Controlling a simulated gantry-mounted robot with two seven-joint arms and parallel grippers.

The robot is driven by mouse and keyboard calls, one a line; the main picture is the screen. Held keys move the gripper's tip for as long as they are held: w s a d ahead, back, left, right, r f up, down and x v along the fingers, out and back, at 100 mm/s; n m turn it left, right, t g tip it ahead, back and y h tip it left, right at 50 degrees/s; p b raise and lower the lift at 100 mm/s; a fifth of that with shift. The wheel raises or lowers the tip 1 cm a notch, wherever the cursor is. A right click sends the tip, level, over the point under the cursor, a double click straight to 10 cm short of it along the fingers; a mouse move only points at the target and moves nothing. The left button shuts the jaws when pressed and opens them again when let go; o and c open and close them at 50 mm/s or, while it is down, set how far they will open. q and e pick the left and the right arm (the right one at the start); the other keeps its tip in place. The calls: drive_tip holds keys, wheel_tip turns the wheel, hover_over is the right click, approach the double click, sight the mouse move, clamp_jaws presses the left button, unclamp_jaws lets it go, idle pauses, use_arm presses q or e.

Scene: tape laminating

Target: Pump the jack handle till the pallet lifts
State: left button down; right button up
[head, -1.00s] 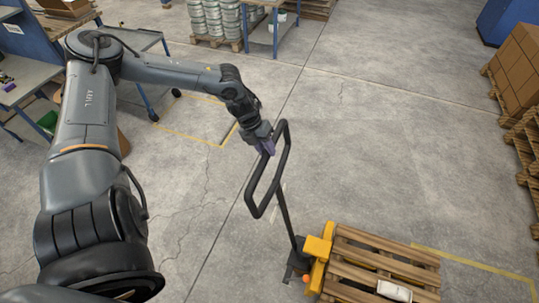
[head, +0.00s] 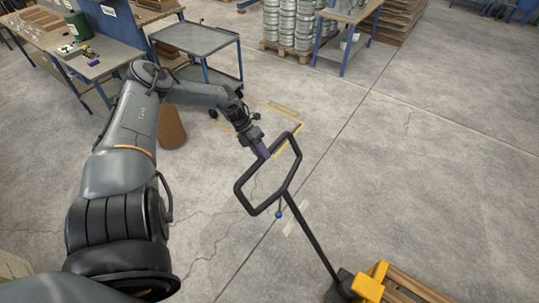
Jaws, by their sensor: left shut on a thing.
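The jack handle is a black loop (head: 240,190) on a long black shaft (head: 313,236) that slopes down to the yellow pallet jack (head: 369,284) at the lower right. My left gripper (head: 262,150) is shut on the upper left side of the handle loop. A small blue knob (head: 278,214) shows by the shaft just below the loop. The wooden pallet (head: 412,290) is cut off by the bottom edge, so its height above the floor cannot be told. My right gripper is not in view.
A grey cart (head: 196,39) and a workbench (head: 95,62) stand at the upper left. Stacked metal cans (head: 290,25) on a pallet and a blue-legged table (head: 345,22) are at the back. The concrete floor to the right of the handle is clear.

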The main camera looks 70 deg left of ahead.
use_arm(q)
drive_tip(key=shift+s+a+f, duration=0.5)
drive_tip(key=shift+a+f, duration=0.1)
drive_tip(key=shift+f, duration=0.05)
drive_tip(key=c, duration=0.8)
unclamp_jaws()
drive_tip(key=shift+w+d, duration=0.15)
drive_tip(key=shift+c, duration=0.2)
drive_tip(key=shift+r, duration=0.2)
drive_tip(key=p+v, duration=0.4)
drive_tip(key=v, duration=0.6)
drive_tip(key=shift+r+p, duration=0.35)
